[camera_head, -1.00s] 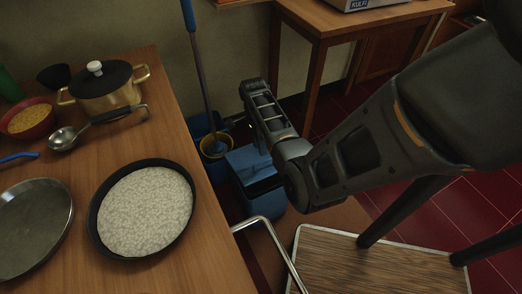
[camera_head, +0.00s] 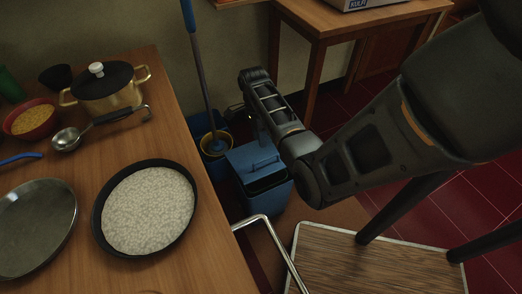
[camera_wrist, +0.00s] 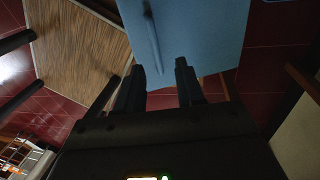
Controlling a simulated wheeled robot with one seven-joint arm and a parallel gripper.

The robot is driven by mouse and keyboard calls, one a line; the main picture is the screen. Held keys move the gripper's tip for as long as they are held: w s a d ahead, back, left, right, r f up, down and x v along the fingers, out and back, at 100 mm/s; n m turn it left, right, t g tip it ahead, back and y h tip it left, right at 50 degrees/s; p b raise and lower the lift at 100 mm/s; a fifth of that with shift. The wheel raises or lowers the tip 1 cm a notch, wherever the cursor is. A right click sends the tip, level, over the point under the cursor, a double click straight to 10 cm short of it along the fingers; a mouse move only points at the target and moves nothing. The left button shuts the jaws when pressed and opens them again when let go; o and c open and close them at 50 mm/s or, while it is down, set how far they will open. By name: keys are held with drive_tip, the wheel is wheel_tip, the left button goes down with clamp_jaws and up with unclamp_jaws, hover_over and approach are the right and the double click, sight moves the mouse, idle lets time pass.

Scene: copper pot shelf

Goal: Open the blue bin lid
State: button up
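The blue bin (camera_head: 268,200) stands on the floor between the wooden counter and the small table. Its lid (camera_head: 252,157) is tilted up a little, with a dark gap showing under its front edge. In the wrist view, the lid (camera_wrist: 205,35) fills the top middle, with a raised ridge running down it. My gripper (camera_wrist: 160,75) has its two fingers apart at the lid's lower edge, with blue lid showing between them. I cannot tell whether the fingers touch the lid. In the head view, my arm hides most of the gripper.
A yellow-rimmed bucket (camera_head: 215,146) with a blue mop (camera_head: 200,75) stands behind and left of the bin. The counter (camera_head: 195,245) is at left, the small table (camera_head: 335,18) behind. A wood-topped stool (camera_head: 370,265) and metal rail (camera_head: 270,228) are in front.

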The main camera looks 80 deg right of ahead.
drive_tip(key=shift+s+a+f+b, duration=0.2)
drive_tip(key=shift+a+f, duration=0.15)
drive_tip(key=shift+f, duration=0.95)
drive_tip(key=shift+s+a+f+b, duration=0.15)
drive_tip(key=shift+a+f+b, duration=0.15)
drive_tip(key=shift+f, duration=1.05)
drive_tip(key=shift+s+a+f+b, duration=0.15)
drive_tip(key=shift+a+f, duration=0.25)
drive_tip(key=shift+f, duration=0.9)
drive_tip(key=shift+c, duration=0.4)
clamp_jaws()
